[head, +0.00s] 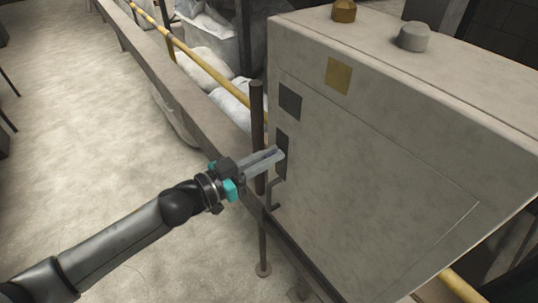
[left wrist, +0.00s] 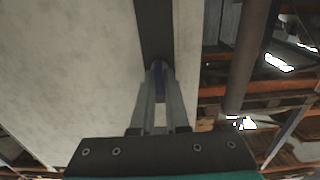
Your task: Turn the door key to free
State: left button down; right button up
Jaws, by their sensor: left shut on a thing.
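A large pale grey cabinet (head: 360,170) stands at the right of the head view. On its door, near the left edge, is a narrow dark lock plate (head: 282,143); in the left wrist view the dark plate (left wrist: 154,30) runs down from the top edge. My left gripper (head: 277,155) reaches in from the left with its fingertips at this plate. In the left wrist view the fingers (left wrist: 158,72) are closed around a small bluish key (left wrist: 157,72) at the plate. Most of the key is hidden between the fingers, so its angle is hard to tell. My right gripper is not in view.
A dark upright post (head: 257,110) stands close beside the gripper, left of the cabinet. A bent dark handle (head: 273,196) sits just below the lock plate. A yellow rail (head: 215,76) and pale sacks (head: 205,68) lie behind. The floor at left is clear.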

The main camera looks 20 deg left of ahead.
pick_arm(q)
jog(key=shift+m, duration=0.3)
jog(key=m+p, duration=0.1)
jog(key=m, duration=0.2)
jog(key=shift+d+m+p, duration=0.1)
jog(key=shift+m+p, duration=0.2)
jog(key=m, duration=0.2)
jog(key=shift+s+d+m, duration=0.1)
jog(key=shift+s+m, duration=0.05)
jog(key=shift+m, duration=0.25)
jog(key=shift+s+d+f+m, duration=0.1)
jog(key=shift+f+m, duration=0.05)
jog(key=shift+m, duration=1.65)
jog(key=shift+w+f+m, duration=0.1)
jog(key=shift+m, duration=1.7)
jog(key=shift+s+d+f+m, duration=0.1)
jog(key=shift+f+m, duration=0.05)
jog(key=shift+m, duration=1.65)
jog(key=shift+a, duration=0.1)
jog(key=c, duration=0.9)
grip_release()
